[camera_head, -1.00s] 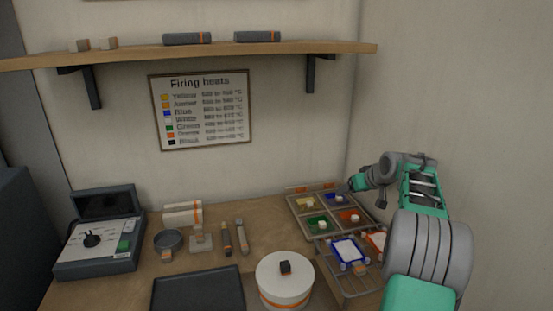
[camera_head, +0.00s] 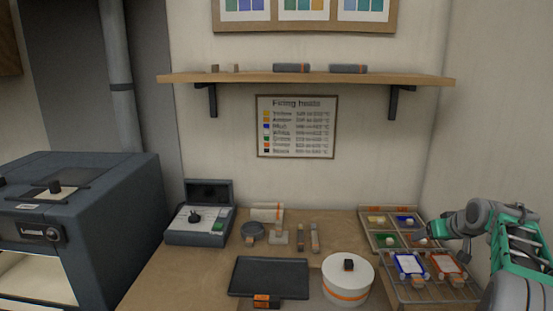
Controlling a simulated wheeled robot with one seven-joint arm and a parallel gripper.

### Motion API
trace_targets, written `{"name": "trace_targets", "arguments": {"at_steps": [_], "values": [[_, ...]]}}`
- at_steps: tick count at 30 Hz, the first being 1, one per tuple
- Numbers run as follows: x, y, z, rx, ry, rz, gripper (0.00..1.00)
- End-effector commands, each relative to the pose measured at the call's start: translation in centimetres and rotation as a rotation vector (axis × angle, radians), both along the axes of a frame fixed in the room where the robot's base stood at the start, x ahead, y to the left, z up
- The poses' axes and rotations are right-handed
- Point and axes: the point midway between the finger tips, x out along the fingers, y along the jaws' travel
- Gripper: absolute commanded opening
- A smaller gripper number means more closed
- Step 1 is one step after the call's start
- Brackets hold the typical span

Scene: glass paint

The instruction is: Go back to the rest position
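My gripper (camera_head: 437,230) is at the right, above the front right part of the sorted paint tray (camera_head: 368,242). It is small and partly hidden by my own arm, so its fingers cannot be told apart. The tray holds a yellow, a blue and a green patch, each with a pale block; the orange one is mostly covered by my gripper. In front of it, a wire rack (camera_head: 393,285) bears a blue-edged white tile (camera_head: 409,264) and an orange-edged white tile (camera_head: 446,263).
A white lidded pot (camera_head: 347,290) and a dark tray (camera_head: 270,277) stand at the table's front. A large dark kiln (camera_head: 110,215) stands left. A shelf (camera_head: 300,78) spans the wall.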

Motion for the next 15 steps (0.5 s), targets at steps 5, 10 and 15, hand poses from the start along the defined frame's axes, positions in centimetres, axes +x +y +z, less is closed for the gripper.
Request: {"name": "trace_targets", "arguments": {"at_steps": [5, 10, 15], "values": [[-1.6, 1.6, 0.4, 0.010, 0.036, -0.023, 0.81], [-3.0, 6.6, 0.8, 0.022, 0.084, -0.010, 0.81], [-6.0, 13.4, 0.9, 0.033, 0.152, 0.010, 0.81]]}}
